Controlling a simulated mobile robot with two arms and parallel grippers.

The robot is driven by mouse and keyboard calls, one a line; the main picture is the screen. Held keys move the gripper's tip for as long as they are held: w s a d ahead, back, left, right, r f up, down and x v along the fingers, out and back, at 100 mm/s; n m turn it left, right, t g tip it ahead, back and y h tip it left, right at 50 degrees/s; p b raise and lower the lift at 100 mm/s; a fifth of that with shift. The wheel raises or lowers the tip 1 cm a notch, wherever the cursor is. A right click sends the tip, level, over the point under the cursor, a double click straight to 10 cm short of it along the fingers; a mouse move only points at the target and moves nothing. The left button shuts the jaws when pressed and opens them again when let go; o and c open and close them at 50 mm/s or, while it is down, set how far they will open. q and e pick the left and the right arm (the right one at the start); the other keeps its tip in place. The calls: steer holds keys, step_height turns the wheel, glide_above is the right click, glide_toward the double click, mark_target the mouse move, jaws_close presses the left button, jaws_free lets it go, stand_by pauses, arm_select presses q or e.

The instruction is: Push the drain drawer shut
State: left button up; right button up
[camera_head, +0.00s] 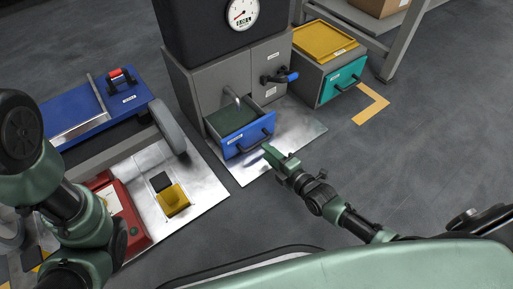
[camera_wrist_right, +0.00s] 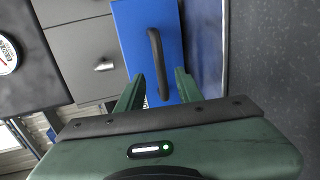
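A drawer with a blue front (camera_head: 249,137) and a dark handle stands pulled out of the grey cabinet (camera_head: 222,83), under a tap; its inside is dark green. Its label is too small to read, so I cannot tell for sure that it is the drain drawer. My right gripper (camera_head: 269,151) is just in front of the blue front, near the handle's right end. In the right wrist view the blue front (camera_wrist_right: 135,25) and its handle (camera_wrist_right: 157,62) lie just beyond my open, empty fingers (camera_wrist_right: 158,88). I cannot tell whether they touch. My left gripper is out of view.
A cabinet with a teal drawer front (camera_head: 343,80) and a yellow tray (camera_head: 322,41) on top stands to the right. A black valve with a blue handle (camera_head: 291,77) juts out above the drawer. A blue cart (camera_head: 105,103) stands left. The floor at right is clear.

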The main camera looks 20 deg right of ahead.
mark_target(258, 143)
steer(key=b+x, duration=0.3)
steer(key=x, duration=0.2)
steer(key=shift+w+f+b, duration=0.15)
steer(key=shift+f+b, duration=0.1)
steer(key=shift+b, duration=0.05)
steer(key=shift+w+a+r, duration=0.1)
steer(key=shift+w+a, duration=0.15)
steer(key=shift+w, duration=0.25)
jaws_close()
stand_by(0.7)
